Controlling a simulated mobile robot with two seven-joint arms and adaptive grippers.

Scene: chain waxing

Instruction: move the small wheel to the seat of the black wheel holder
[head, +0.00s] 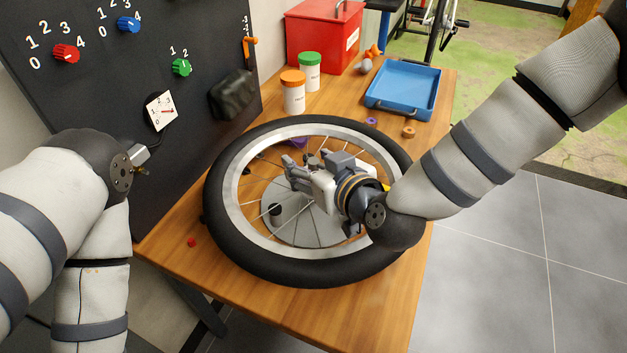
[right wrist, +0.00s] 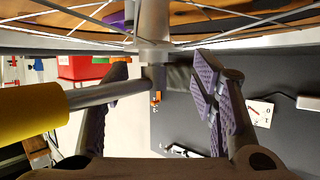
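A spoked wheel (head: 222,223) with a black tyre and pale rim lies nearly flat over the wooden table. My right gripper (head: 290,172) is over its middle in the head view. In the right wrist view, the fingers of my right gripper (right wrist: 155,100) stand apart, with the wheel's metal hub (right wrist: 154,35) and a short axle end between them. Neither finger visibly touches the axle. A grey round plate (head: 305,228) shows through the spokes. I cannot make out a black wheel holder or its seat.
A black panel (head: 75,85) with knobs and a gauge stands at the left. Two lidded jars (head: 293,98), a red box (head: 322,40) and a blue tray (head: 402,90) are at the back. A yellow cylinder with a rod (right wrist: 35,112) is beside the right gripper.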

